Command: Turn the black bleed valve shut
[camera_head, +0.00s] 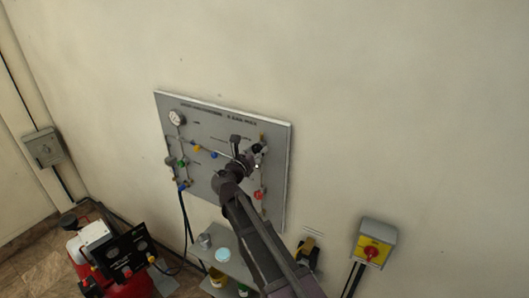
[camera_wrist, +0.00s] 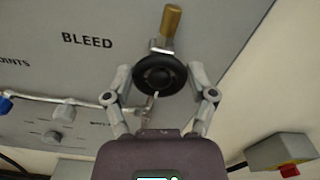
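The black bleed valve (camera_wrist: 160,75) is a round handwheel on the grey panel, with the word BLEED to its left in the wrist view. A brass fitting sits just above it. My gripper (camera_wrist: 160,71) has its fingers spread, one on each side of the wheel. The fingertips are very close to the rim; I cannot tell whether they touch it. In the head view my gripper (camera_head: 247,160) is at the right part of the panel and hides the valve.
The grey panel (camera_head: 215,119) carries a gauge (camera_head: 177,117), pipes and coloured knobs. A red knob (camera_head: 259,195) is close by my arm. A yellow-and-red switch box (camera_head: 374,246) is on the wall at right. A red compressor (camera_head: 105,262) stands at lower left.

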